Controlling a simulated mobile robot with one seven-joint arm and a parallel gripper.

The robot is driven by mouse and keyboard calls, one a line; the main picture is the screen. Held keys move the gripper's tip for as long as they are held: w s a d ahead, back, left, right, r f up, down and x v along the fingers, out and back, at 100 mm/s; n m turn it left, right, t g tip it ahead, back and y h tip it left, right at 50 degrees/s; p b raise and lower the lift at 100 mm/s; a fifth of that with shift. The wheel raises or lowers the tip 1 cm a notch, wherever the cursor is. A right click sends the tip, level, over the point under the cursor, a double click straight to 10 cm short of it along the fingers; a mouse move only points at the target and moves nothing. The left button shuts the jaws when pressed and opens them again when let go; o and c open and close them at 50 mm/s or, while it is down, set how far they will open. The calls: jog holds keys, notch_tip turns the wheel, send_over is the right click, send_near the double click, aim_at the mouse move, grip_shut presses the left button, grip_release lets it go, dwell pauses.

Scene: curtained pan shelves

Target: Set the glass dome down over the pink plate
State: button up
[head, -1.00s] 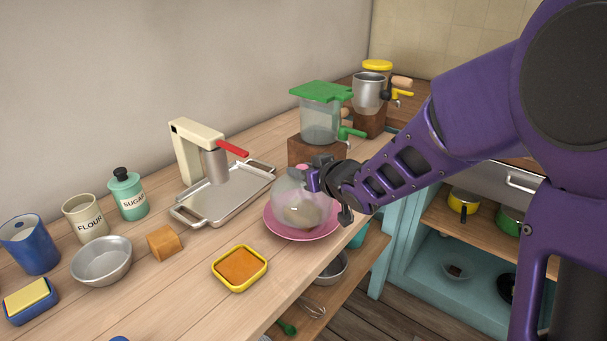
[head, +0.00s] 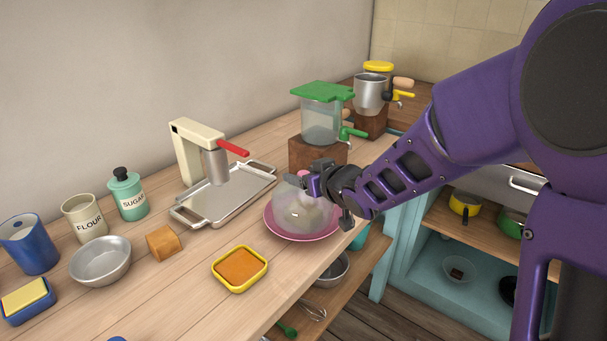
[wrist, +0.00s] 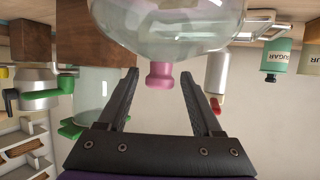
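The clear glass dome (head: 291,212) with a pink knob (head: 303,174) stands upright over the pink plate (head: 284,232) near the counter's front edge. Its rim appears to lie within the plate's rim. My gripper (head: 309,183) is at the knob, on the dome's right side. In the wrist view, my gripper (wrist: 160,74) is open: its black fingers are spread, with a gap on each side of the pink knob (wrist: 160,77). The dome (wrist: 165,25) fills the top of that view, which is upside down. What lies under the glass is unclear.
A steel tray (head: 187,216) and a cream mixer (head: 187,150) stand behind left. A green-lidded blender (head: 321,120) stands close behind the dome. A yellow square dish (head: 240,287) sits in front left. The counter between dish and plate is clear.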

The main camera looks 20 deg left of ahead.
jog(key=shift+r, duration=0.1)
jog(key=shift+r+p, duration=0.3)
jog(key=shift+p, duration=0.05)
jog(key=p+v, duration=0.2)
jog(key=v, duration=1)
jog(key=shift+r+p, duration=0.4)
